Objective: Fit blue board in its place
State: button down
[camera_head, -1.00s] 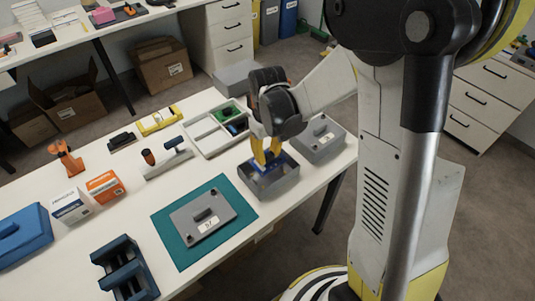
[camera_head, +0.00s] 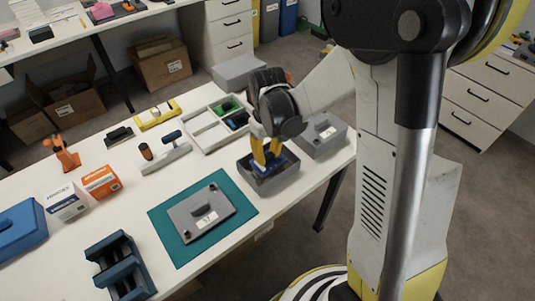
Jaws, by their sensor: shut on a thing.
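My gripper (camera_head: 267,153) has yellow fingers pointing down into an open grey box (camera_head: 284,183) near the right end of the table. It is shut on the blue board (camera_head: 269,165), which shows as a small blue patch at the fingertips, inside the box's walls. The fingers and the box wall hide much of the board, so I cannot tell whether it touches the box floor. A grey lid with a handle and a label (camera_head: 201,211) lies on the green mat (camera_head: 168,238) to the left of the box.
A white divided tray (camera_head: 203,134) with green and dark pieces is behind left. A tool on a stand (camera_head: 172,157), small cartons (camera_head: 101,181) and a blue rack (camera_head: 120,268) stand further left.

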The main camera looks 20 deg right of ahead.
jog(key=shift+f+b, duration=1.35)
jog(key=shift+f, duration=0.35)
jog(key=c, duration=1.1)
grip_release()
jog(key=shift+r, duration=0.1)
notch_tip(320, 180, up, 12)
